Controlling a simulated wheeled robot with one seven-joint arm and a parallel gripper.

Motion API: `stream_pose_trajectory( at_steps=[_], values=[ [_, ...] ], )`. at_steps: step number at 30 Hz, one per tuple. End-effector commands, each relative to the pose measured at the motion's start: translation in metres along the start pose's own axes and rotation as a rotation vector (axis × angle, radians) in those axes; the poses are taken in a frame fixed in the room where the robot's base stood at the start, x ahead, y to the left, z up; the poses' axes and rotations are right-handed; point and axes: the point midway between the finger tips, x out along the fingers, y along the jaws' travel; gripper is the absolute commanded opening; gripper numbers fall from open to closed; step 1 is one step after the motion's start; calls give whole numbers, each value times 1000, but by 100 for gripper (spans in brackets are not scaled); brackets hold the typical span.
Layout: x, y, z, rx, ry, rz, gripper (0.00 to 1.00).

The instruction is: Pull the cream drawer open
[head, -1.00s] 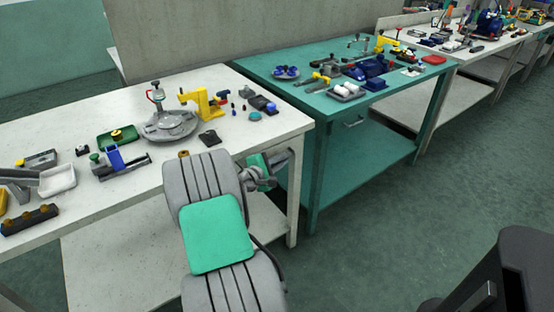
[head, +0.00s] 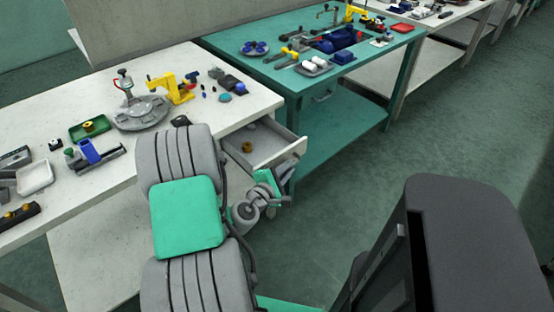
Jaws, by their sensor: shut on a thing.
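The cream drawer (head: 291,158) is in the head view, under the right end of the cream-white workbench (head: 130,92). It stands out from the bench, and its grey inside shows. A small brass-coloured part (head: 248,147) lies in it. My gripper (head: 278,188) is at the drawer's front, low on its outer face. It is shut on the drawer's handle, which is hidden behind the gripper. My arm covers the left part of the drawer.
A yellow press (head: 172,88) and several parts stand on the white bench. The green floor (head: 360,190) to the right is clear.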

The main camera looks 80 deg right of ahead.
Motion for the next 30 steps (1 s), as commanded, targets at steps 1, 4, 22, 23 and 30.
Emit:
stream_pose_trajectory(
  at_steps=[1,4,22,23,30],
  values=[
    [-1,-2,3,-1,-2,-2,0],
    [-2,-4,5,-1,-1,-2,0],
    [-2,-3,4,-1,1,1,32],
    [-2,-3,4,-1,1,1,32],
    [-4,-3,4,-1,2,1,32]
  ],
)
